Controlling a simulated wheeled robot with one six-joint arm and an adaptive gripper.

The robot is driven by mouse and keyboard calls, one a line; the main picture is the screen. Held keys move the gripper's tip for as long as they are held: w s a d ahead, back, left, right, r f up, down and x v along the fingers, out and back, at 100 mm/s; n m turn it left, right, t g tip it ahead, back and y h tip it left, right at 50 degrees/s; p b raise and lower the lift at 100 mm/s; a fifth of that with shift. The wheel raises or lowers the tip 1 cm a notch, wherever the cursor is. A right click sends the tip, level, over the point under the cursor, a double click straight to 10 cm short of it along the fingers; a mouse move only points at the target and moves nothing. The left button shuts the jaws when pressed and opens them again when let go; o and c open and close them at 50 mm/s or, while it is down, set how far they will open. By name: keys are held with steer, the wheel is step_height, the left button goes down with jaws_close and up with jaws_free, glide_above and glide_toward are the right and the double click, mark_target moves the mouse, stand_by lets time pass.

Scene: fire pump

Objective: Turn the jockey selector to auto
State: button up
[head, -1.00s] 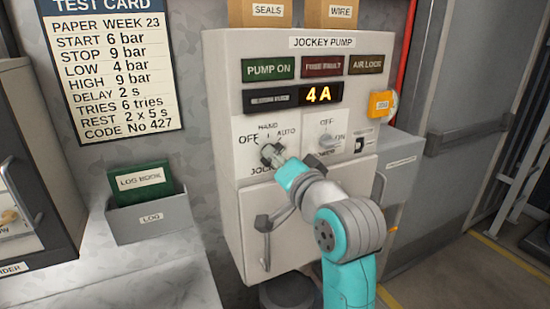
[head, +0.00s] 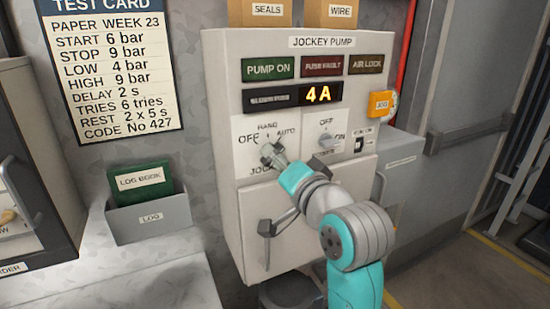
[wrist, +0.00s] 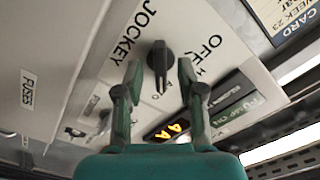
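The jockey selector (wrist: 158,60) is a black elongated knob on the white jockey pump panel (head: 222,120), labelled OFF, HAND and AUTO. In the wrist view its narrow end points down the picture, close to the AUTO lettering (wrist: 183,94). My gripper (wrist: 158,74) is open, one finger on each side of the knob, with a visible gap on both sides. In the head view my gripper (head: 271,154) is at the panel and covers the knob, so its setting cannot be read there.
A second selector (head: 326,140) and a small black switch (head: 359,144) sit to the right. Above are three lamps and a display (head: 317,94) reading 4A. A cabinet door handle (head: 266,228) juts out below. A log book box (head: 150,218) stands at left.

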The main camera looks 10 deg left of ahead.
steer(key=v, duration=1)
steer(key=shift+s+d, duration=0.25)
steer(key=shift+s, duration=0.05)
steer(key=shift+f, duration=0.15)
steer(key=s+d+f+h, duration=0.2)
steer(key=s+d+f, duration=0.15)
steer(key=f, duration=0.65)
steer(key=s+d+f+m+t+h, duration=0.15)
steer(key=d+f, duration=0.25)
steer(key=f, duration=0.5)
steer(key=s+d+f+n+g+h, duration=0.1)
steer(key=s+d+f+h, duration=0.25)
steer(key=f, duration=0.65)
steer(key=s+d+f+n+h, duration=0.1)
steer(key=s+d+f, duration=0.25)
steer(key=s, duration=0.45)
steer(key=s+d+f+h, duration=0.1)
steer(key=s+d+f, duration=0.2)
steer(key=s+f, duration=0.35)
steer(key=s+d+n, duration=0.1)
steer(key=s, duration=0.7)
steer(key=s+d+r+n+h, duration=0.1)
steer(key=s, duration=0.7)
steer(key=shift+s+r+n, duration=0.25)
steer(key=shift+s+n, duration=0.1)
steer(key=shift+d, duration=0.15)
